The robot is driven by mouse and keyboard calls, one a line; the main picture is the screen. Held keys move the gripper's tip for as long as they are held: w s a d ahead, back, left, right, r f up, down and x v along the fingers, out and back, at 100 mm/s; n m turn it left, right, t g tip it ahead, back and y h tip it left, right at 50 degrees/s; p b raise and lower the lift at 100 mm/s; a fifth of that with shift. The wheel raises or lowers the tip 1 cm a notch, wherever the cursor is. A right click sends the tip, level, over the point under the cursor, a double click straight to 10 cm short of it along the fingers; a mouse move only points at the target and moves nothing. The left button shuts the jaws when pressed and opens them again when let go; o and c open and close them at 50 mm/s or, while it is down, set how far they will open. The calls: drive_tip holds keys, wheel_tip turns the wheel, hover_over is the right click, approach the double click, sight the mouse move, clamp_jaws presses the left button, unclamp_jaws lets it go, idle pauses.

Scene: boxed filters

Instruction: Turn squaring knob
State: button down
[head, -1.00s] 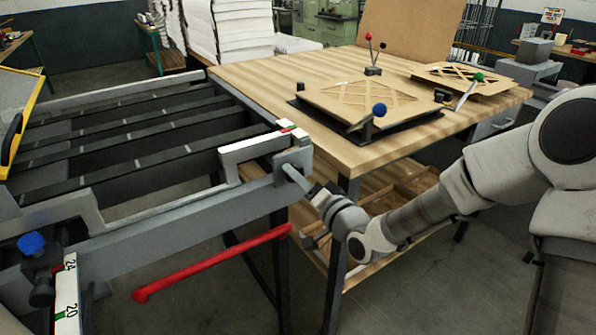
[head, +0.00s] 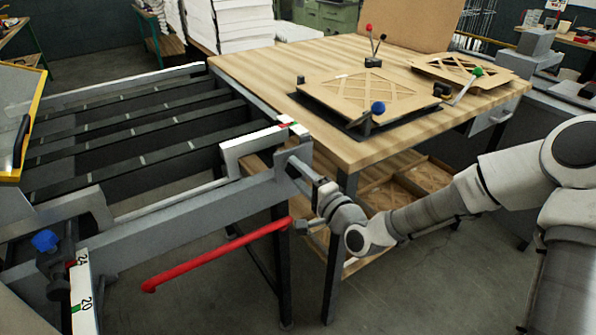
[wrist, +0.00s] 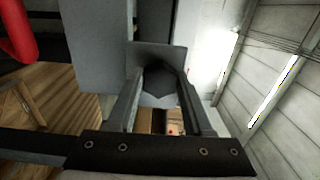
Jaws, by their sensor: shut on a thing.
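The squaring knob (wrist: 161,84) shows in the wrist view as a dark, faceted piece in front of a grey plate. My gripper (wrist: 160,88) has one finger on each side of it and is shut on it. In the head view my gripper (head: 302,172) reaches the grey bracket at the right end of the machine's front rail (head: 200,205). There the knob is mostly hidden by the fingers and bracket. A white scale with red and green marks (head: 290,125) sits on top, just above the bracket.
A red bar (head: 215,257) runs below the rail, close to my wrist. A wooden table (head: 260,75) with cardboard-framed filters stands behind my arm. At the left front are a blue knob (head: 45,241) and a numbered scale (head: 83,295). The floor between is open.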

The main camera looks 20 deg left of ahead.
idle(0.4)
drive_tip(key=shift+c, duration=1.5)
unclamp_jaws()
drive_tip(key=p+v, duration=0.9)
drive_tip(key=v, duration=0.8)
drive_tip(key=shift+s, duration=0.2)
drive_tip(key=shift+d, duration=0.1)
